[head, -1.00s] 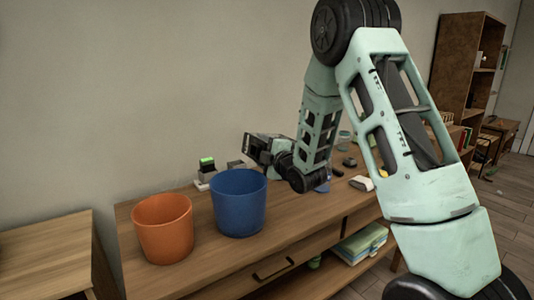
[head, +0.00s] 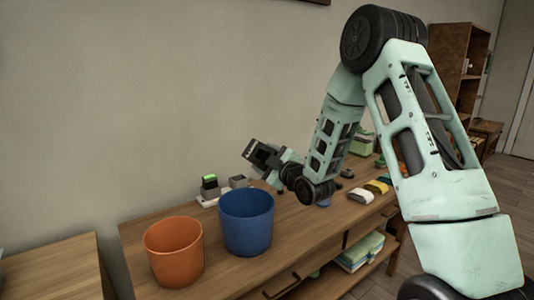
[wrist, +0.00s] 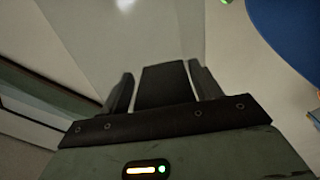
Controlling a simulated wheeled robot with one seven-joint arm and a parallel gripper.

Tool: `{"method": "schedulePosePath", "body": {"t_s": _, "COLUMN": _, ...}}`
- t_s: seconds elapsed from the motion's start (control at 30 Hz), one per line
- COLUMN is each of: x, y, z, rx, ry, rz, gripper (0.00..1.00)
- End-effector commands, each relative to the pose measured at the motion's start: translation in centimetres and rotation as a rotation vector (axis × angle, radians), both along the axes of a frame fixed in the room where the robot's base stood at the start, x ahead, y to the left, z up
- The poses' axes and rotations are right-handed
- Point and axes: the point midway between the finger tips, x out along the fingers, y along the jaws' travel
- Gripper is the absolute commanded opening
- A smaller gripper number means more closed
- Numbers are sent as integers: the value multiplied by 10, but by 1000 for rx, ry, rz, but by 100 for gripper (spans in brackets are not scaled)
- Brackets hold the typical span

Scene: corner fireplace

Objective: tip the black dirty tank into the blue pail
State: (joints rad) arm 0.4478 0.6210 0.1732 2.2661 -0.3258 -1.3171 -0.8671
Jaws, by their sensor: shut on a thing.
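The blue pail (head: 246,225) stands upright on the wooden table, and part of it shows at the upper right of the wrist view (wrist: 295,35). My gripper (head: 262,156) is above the table, behind and slightly right of the pail in the head view, and tilted. In the wrist view my gripper (wrist: 163,90) is shut on a dark block, the black tank (wrist: 165,84), held between its two fingers. The tank (head: 254,153) is small and dark in the head view, and its contents cannot be seen.
An orange pail (head: 174,254) stands left of the blue one. Behind them are a green-topped dark container (head: 209,183) and a grey one (head: 238,181). A white item (head: 360,195) and a yellow item (head: 376,187) lie to the right. The wall is close behind.

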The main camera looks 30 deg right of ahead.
Motion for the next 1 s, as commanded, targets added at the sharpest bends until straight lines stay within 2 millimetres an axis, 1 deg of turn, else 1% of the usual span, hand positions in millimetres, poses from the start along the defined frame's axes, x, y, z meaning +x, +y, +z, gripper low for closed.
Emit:
{"method": "schedulePosePath", "body": {"t_s": 0.03, "x": 0, "y": 1, "z": 10, "rx": 34, "ry": 2, "rz": -1, "gripper": 33}}
{"method": "schedulePosePath", "body": {"t_s": 0.23, "x": 0, "y": 4, "z": 22, "rx": 176, "ry": 5, "rz": 0, "gripper": 33}}
{"method": "schedulePosePath", "body": {"t_s": 0.4, "x": -1, "y": 15, "z": 42, "rx": 446, "ry": 12, "rz": 0, "gripper": 33}}
{"method": "schedulePosePath", "body": {"t_s": 0.6, "x": -1, "y": 25, "z": 60, "rx": 699, "ry": 20, "rz": 1, "gripper": 33}}
{"method": "schedulePosePath", "body": {"t_s": 0.8, "x": -1, "y": 29, "z": 67, "rx": 831, "ry": 22, "rz": 0, "gripper": 33}}
{"method": "schedulePosePath", "body": {"t_s": 1.0, "x": -1, "y": 30, "z": 67, "rx": 856, "ry": 24, "rz": 0, "gripper": 33}}
